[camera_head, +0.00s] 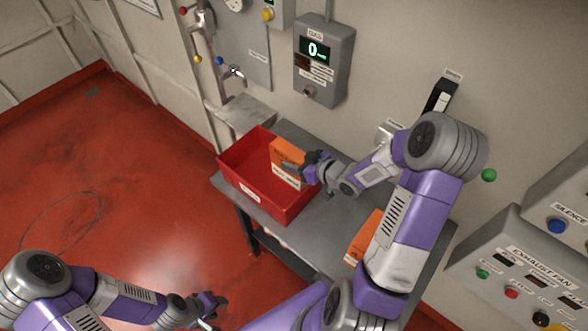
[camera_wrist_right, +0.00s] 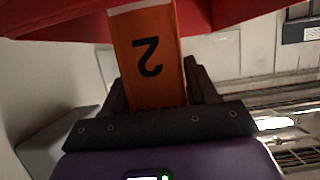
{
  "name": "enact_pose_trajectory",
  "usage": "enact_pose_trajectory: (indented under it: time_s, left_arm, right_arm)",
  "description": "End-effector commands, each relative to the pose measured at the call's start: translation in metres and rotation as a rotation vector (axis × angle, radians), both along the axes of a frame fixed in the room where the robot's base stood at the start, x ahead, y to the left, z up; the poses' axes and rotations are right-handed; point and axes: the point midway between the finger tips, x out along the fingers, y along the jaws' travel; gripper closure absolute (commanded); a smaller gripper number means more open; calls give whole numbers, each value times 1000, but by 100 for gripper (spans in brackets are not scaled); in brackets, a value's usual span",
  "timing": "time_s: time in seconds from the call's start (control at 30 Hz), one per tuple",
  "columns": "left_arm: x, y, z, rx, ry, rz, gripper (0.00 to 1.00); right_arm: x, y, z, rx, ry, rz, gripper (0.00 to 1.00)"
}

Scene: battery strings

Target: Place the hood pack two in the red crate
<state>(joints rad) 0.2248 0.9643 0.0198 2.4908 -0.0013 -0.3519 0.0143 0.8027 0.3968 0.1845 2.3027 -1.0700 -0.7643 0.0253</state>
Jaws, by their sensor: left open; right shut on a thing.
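The red crate (camera_head: 249,189) stands at the left end of a grey table, with a white label on its front. My right gripper (camera_head: 312,168) is at the crate's right side, shut on an orange pack (camera_head: 288,158). The pack is upright at the crate's right part, over or inside it; I cannot tell if it touches the bottom. In the right wrist view the held pack (camera_wrist_right: 150,62) shows a black "2" between the fingers, with the red crate (camera_wrist_right: 232,12) beyond. My left gripper (camera_head: 208,304) is open and empty, low at the bottom, away from the table.
Another orange pack (camera_head: 357,246) lies on the grey table (camera_head: 322,234), partly hidden by my right arm. A grey gas display box (camera_head: 323,60) and a tap (camera_head: 232,71) are on the wall behind. An exhaust fan panel (camera_head: 520,270) stands at the right.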

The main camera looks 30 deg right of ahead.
Motion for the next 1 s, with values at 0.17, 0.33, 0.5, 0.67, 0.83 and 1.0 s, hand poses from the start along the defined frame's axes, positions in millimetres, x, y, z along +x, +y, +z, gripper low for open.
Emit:
enact_pose_trajectory:
  time_s: [0.17, 0.33, 0.5, 0.67, 0.83, 1.0]
  left_arm:
    - [0, 0, -5, 0, 0, 0, 57]
    - [0, 0, -6, 0, 0, 0, 57]
    - [0, 0, -6, 0, 0, 0, 57]
    - [0, 0, -10, 0, 0, 0, 57]
    - [0, 0, -9, 0, 0, 0, 57]
    - [0, 0, -9, 0, 0, 0, 57]
  right_arm:
    - [0, 0, -25, 4, -1, -2, 97]
    - [0, 0, -36, 0, -2, -1, 97]
    - [0, 0, -35, 0, -3, -1, 97]
    - [0, 0, -39, 0, -3, -1, 97]
    - [0, 0, -40, 0, 2, -1, 22]
    - [0, 0, -40, 0, 2, -1, 17]
